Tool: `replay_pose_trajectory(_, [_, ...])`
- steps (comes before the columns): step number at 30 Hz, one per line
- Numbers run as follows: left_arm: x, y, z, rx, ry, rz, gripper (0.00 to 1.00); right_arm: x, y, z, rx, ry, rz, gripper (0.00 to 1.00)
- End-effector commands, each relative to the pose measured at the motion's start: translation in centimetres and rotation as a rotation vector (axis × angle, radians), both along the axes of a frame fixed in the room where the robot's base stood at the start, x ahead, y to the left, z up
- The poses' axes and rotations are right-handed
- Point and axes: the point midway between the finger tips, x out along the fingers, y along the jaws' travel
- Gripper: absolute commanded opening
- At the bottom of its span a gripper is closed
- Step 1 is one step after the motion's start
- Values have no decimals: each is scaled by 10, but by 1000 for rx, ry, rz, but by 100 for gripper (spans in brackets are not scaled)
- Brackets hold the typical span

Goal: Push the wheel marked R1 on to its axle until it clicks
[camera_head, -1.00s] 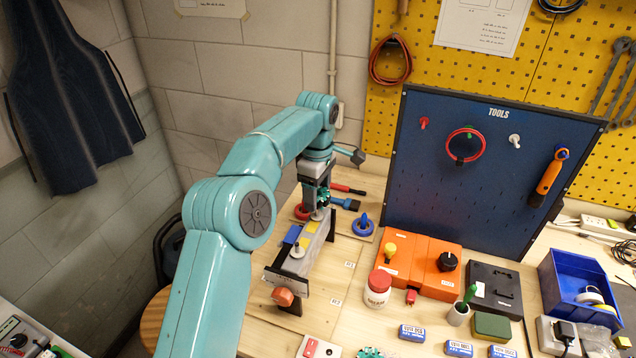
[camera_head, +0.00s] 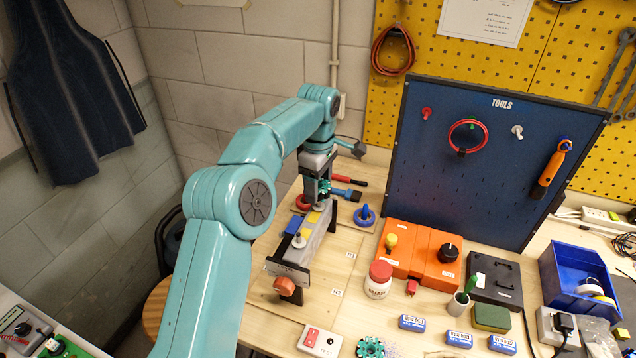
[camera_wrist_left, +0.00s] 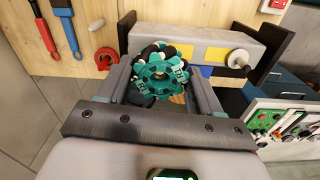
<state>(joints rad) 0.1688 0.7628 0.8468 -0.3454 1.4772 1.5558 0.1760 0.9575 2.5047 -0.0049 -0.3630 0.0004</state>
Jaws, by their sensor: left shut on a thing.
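My left gripper (camera_head: 323,193) is shut on a teal wheel with dark rollers (camera_wrist_left: 163,75). In the head view the wheel (camera_head: 324,187) is small, at the far end of the grey chassis (camera_head: 314,240). The wheel's face carries marks that I cannot read for certain. The chassis (camera_wrist_left: 200,48) lies just beyond the wheel in the wrist view. A pale axle stub (camera_wrist_left: 238,60) stands free on its right part, and it also shows in the head view (camera_head: 298,241). The wheel hides whatever is behind its hub, so I cannot tell whether it sits on an axle. My right gripper is out of view.
Red (camera_head: 303,203) and blue (camera_head: 364,215) rings lie near the chassis, with red- and blue-handled tools behind. A grease jar (camera_head: 379,280) and orange box (camera_head: 425,252) stand to the right. Another teal wheel (camera_head: 370,347) lies at the front. Bench right of the chassis is partly clear.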

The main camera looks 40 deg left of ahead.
Motion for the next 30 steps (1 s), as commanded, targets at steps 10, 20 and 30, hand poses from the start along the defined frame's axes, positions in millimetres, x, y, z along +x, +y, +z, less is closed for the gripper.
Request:
replay_pose_trajectory(10, [0, 0, 0, 0, 0, 0, 28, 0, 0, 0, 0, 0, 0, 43])
replay_pose_trajectory(20, [0, 0, -12, 0, 0, 0, 28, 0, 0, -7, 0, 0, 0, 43])
replay_pose_trajectory(30, [1, -1, -20, 0, 0, 0, 28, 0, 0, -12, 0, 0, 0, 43])
